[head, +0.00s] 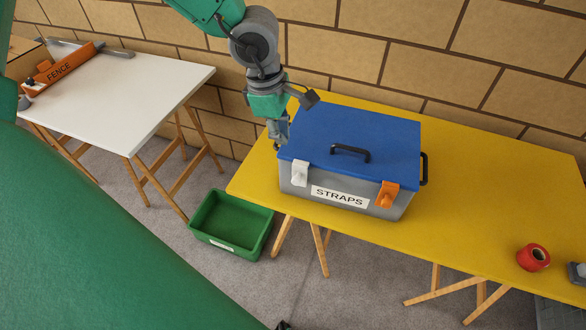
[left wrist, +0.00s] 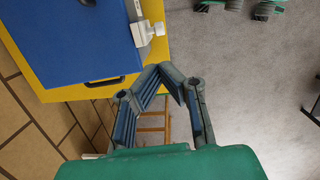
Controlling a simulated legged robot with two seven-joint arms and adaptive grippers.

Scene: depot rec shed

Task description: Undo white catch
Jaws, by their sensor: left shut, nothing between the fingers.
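The white catch (head: 300,174) is on the left part of the front face of the grey STRAPS box (head: 368,206), at the lid seam. It also shows near the top of the left wrist view (left wrist: 142,34). The blue lid (head: 385,130) lies flat on the box. My left gripper (head: 277,142) is at the box's left end, a little behind and above the white catch and apart from it. In the left wrist view its fingers (left wrist: 163,82) are shut and empty. My right gripper cannot be made out.
An orange catch (head: 387,196) is on the box front's right. The lid has a black handle (head: 350,153). The box stands on a yellow table (head: 480,180) with red tape (head: 533,257). A green bin (head: 232,250) is on the floor; a white table (head: 130,95) holds the orange FENCE (head: 60,72).

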